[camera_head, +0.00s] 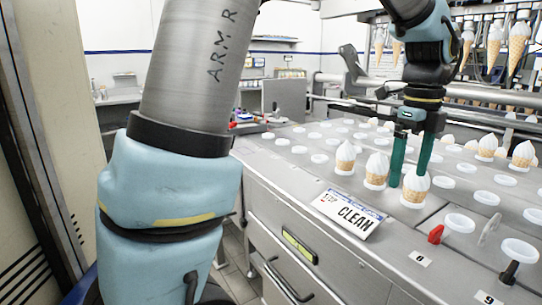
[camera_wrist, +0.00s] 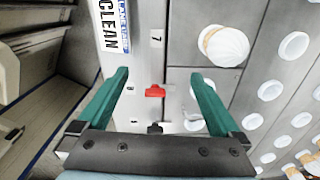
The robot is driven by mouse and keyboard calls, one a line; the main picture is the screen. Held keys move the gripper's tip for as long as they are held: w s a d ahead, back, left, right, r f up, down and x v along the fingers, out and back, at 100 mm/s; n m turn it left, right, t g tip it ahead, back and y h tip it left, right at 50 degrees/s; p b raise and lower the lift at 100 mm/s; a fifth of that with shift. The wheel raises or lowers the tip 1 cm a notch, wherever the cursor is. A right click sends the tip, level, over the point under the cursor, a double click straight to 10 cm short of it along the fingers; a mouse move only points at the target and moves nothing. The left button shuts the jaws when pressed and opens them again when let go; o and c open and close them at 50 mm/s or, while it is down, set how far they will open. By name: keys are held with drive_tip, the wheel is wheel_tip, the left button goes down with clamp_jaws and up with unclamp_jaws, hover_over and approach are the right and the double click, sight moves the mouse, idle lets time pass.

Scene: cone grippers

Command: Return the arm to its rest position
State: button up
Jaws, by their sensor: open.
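My gripper (camera_head: 408,176) points down over the metal counter with its two green fingers spread. Nothing is between them. In the head view the fingers stand close to an ice-cream cone (camera_head: 415,188) in a white holder. In the wrist view my gripper (camera_wrist: 160,75) shows open, and a cone with a white top (camera_wrist: 224,45) sits outside the right finger, apart from it. A red knob (camera_wrist: 155,90) on the counter shows below, between the fingers. My arm extends from above at the right of the head view.
More cones stand in holders nearby, such as one at the left (camera_head: 345,157) and one at the right (camera_head: 523,155). A "CLEAN" sign (camera_head: 349,213) lies at the counter's front edge. Many holders (camera_head: 460,222) are empty. Cones hang on a rack (camera_head: 518,45) behind.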

drive_tip(key=w+a+f+n, duration=0.1)
drive_tip(key=a+n, duration=0.1)
drive_tip(key=a, duration=0.1)
drive_tip(key=w+a+f+n, duration=0.1)
drive_tip(key=w+a+n, duration=0.1)
drive_tip(key=a+n, duration=0.1)
drive_tip(key=w+a+f+n+p, duration=0.1)
drive_tip(key=w+a+n, duration=0.1)
drive_tip(key=a+n, duration=0.1)
drive_tip(key=shift+a+f, duration=0.3)
drive_tip(key=shift+a, duration=0.5)
drive_tip(key=s+a+f+n, duration=0.1)
drive_tip(key=a+f+n, duration=0.2)
drive_tip(key=a+n, duration=0.7)
drive_tip(key=s+a+f+n+t+p, duration=0.1)
drive_tip(key=a+f+n, duration=0.3)
drive_tip(key=a+n, duration=0.7)
drive_tip(key=shift+s+a+f+p, duration=0.15)
drive_tip(key=shift+s+a+p, duration=0.15)
drive_tip(key=shift+s+a, duration=0.5)
drive_tip(key=shift+w+a, duration=0.25)
